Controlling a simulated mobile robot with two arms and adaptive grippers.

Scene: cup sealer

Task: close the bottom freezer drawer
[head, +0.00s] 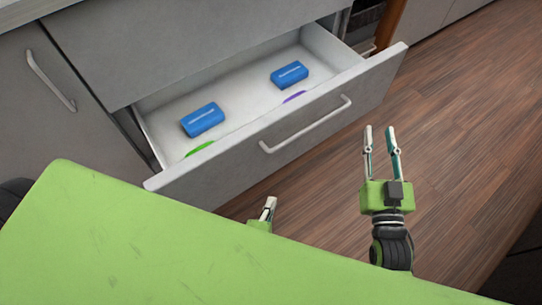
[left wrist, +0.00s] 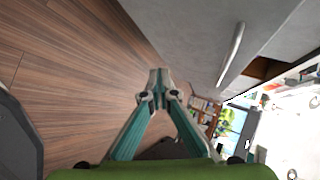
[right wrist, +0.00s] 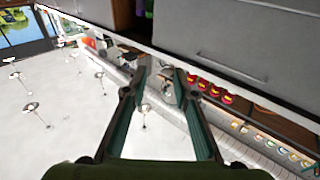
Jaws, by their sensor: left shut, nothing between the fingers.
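The drawer (head: 225,95) is pulled out of the grey unit, and its white inside shows in the head view. Its grey front carries a pale bar handle (head: 305,125). My left gripper (head: 268,208) is shut and empty, low in front of the drawer front and apart from the handle; its lower part is hidden. In the left wrist view its fingertips (left wrist: 158,78) meet, with a grey front and handle to the right. My right gripper (head: 380,140) is open and empty, to the right of the handle. Its spread fingers also show in the right wrist view (right wrist: 156,75).
Two blue packs, one at left (head: 202,119) and one at right (head: 289,74), lie in the drawer. A green item (head: 200,149) and a purple item (head: 294,96) lie near its front wall. A cabinet door (head: 45,110) stands left. The wooden floor (head: 460,130) at right is clear.

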